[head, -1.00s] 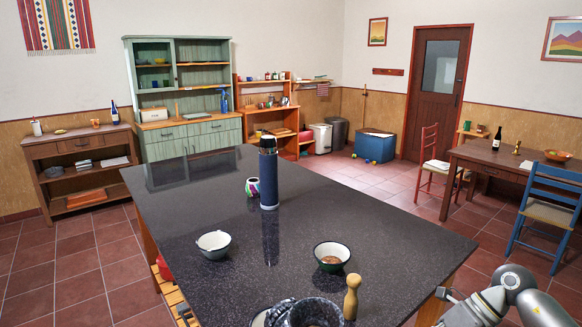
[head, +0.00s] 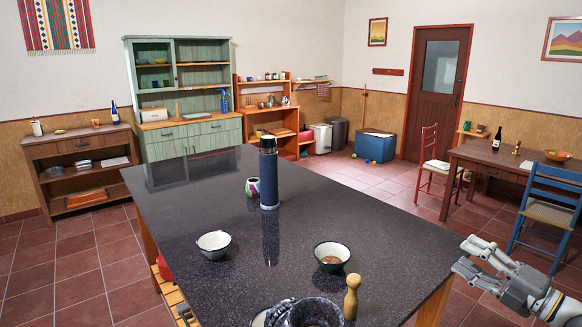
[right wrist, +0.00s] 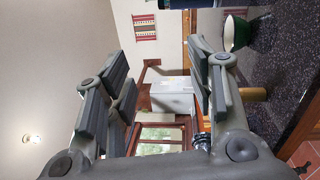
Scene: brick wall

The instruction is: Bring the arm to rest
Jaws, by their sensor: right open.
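My right gripper (head: 474,258) shows at the lower right of the head view, just off the right edge of the dark speckled table (head: 190,255). Its fingers are spread with nothing between them. In the right wrist view both fingers of the gripper (right wrist: 165,75) are wide apart, with the room's far side seen between them. My left gripper and arm do not show.
A blue chair (head: 541,212) and wooden table (head: 490,168) stand behind my right gripper.

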